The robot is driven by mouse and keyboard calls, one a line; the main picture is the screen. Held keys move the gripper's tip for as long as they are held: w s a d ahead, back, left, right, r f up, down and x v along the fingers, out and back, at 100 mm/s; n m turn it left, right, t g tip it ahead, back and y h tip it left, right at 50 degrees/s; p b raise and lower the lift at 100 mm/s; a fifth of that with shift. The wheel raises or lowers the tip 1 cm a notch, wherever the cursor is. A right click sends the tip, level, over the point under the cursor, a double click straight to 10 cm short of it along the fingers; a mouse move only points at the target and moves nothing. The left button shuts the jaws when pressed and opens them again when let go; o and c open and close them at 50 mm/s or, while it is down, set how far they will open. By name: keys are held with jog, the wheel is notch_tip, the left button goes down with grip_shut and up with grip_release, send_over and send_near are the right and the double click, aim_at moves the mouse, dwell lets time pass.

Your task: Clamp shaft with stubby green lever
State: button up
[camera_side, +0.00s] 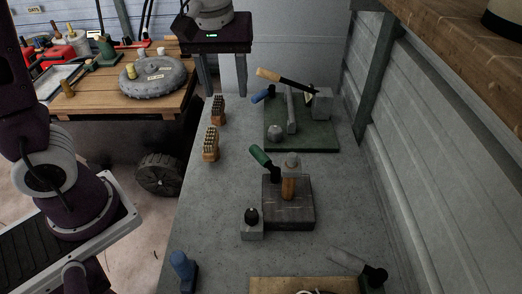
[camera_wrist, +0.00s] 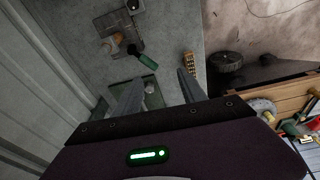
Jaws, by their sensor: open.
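The stubby green lever (camera_side: 260,155) tilts up and left from a black pivot on a dark grey block (camera_side: 300,216). An upright orange-brown shaft (camera_side: 288,189) stands on this block beside the pivot, with a grey rounded piece (camera_side: 293,161) behind it. The lever also shows in the wrist view (camera_wrist: 148,62), above my fingers, with the block (camera_wrist: 112,22) farther up. My gripper (camera_side: 224,92) is open and empty, above the far left of the bench, apart from the lever. I cannot tell whether the clamp touches the shaft.
A green plate (camera_side: 322,144) behind holds a blue-handled lever, a wood-handled tool and grey blocks. Two brushes (camera_side: 211,144) stand left. A small grey block with a black knob (camera_side: 251,225) stands in front. A blue-handled item (camera_side: 182,266) is near the front. A wall bounds the right.

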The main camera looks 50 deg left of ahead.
jog(key=w+d+f+n+g+y, duration=0.15)
jog(key=w+f+n, duration=0.25)
jog(key=w+f, duration=0.5)
jog(key=n+g+y, duration=0.1)
jog(key=n+y, duration=0.1)
send_near(260, 150)
jog(key=shift+s+a+f, duration=0.15)
jog(key=shift+s+a, duration=0.1)
jog(key=shift+a, duration=0.1)
jog(key=shift+n, duration=0.6)
jog(key=x, duration=0.9)
jog(key=shift+w+d+f, duration=0.1)
jog(key=shift+w+d, duration=0.05)
jog(key=shift+d, duration=0.1)
jog(key=shift+c, duration=0.2)
grip_shut()
